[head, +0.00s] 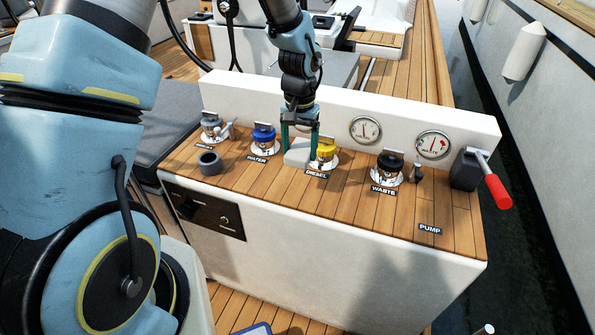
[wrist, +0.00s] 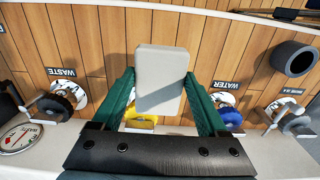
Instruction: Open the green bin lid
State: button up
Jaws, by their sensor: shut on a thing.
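No green bin or green lid shows in either view. My gripper (head: 300,147) points down over the wooden top of the white console, with its teal fingers closed on a pale grey-white block (head: 297,156). In the wrist view the block (wrist: 160,78) sits between the two fingers. I cannot tell whether it touches the wood. The yellow diesel cap (head: 326,151) is just right of the block and is partly hidden behind it in the wrist view (wrist: 141,122).
The blue water cap (head: 263,138), a grey cap (head: 211,126) and a loose dark ring (head: 210,163) stand to the left. The black waste cap (head: 389,167), two gauges (head: 365,130) and a red-handled pump lever (head: 497,191) are right. The wood near the PUMP label is clear.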

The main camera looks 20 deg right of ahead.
jog(key=shift+w+d+f, duration=0.1)
jog(key=shift+d+f, duration=0.05)
jog(key=shift+f, duration=0.2)
notch_tip(320, 180, down, 9)
jog(key=p, duration=0.3)
jog(key=shift+w+f, duration=0.1)
jog(key=shift+f, duration=0.05)
jog(key=shift+f, duration=0.1)
jog(key=o, duration=1.2)
notch_tip(320, 180, up, 12)
jog(key=b, duration=0.2)
jog(key=shift+b, duration=0.4)
